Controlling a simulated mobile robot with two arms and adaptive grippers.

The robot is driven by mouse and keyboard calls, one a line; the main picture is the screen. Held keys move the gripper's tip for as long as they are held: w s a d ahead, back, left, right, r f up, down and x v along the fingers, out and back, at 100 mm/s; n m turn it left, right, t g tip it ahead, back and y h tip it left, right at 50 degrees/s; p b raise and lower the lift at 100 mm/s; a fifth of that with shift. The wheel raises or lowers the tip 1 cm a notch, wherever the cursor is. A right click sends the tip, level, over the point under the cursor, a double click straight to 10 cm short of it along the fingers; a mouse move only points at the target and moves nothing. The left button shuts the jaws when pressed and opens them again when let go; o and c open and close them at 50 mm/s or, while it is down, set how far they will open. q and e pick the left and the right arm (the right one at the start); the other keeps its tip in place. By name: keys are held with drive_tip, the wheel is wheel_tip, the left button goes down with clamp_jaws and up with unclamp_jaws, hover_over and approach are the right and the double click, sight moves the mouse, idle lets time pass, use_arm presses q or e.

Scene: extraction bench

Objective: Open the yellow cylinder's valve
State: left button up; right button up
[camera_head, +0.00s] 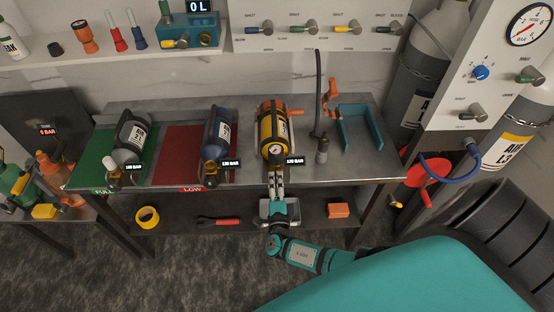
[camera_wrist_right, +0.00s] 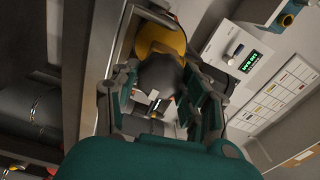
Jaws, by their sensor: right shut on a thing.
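The yellow cylinder (camera_head: 272,121) lies on the grey bench with its gauge and valve end toward me, and a tag next to it reads 130 BAR. My right gripper (camera_head: 276,174) is at that front end, shut on the valve's dark knob. In the right wrist view, the knob (camera_wrist_right: 160,78) sits between my gripper's fingers (camera_wrist_right: 165,100), with the yellow cylinder (camera_wrist_right: 160,38) behind it. The fingers partly hide the valve, so how far it is turned cannot be seen. My left gripper is not in view.
A blue cylinder (camera_head: 216,134) lies on the red LOW mat (camera_head: 172,150), a grey cylinder (camera_head: 132,131) on the green FULL mat (camera_head: 98,155). A black hose (camera_head: 318,90) and teal holder (camera_head: 361,128) stand to the right. A lower shelf (camera_head: 180,225) runs below my gripper.

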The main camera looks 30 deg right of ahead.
drive_tip(key=shift+f+n, duration=0.1)
drive_tip(key=shift+n, duration=0.3)
drive_tip(key=o, duration=1.2)
drive_tip(key=v, duration=1.2)
drive_tip(key=shift+s, duration=0.1)
drive_tip(key=shift+d, duration=0.1)
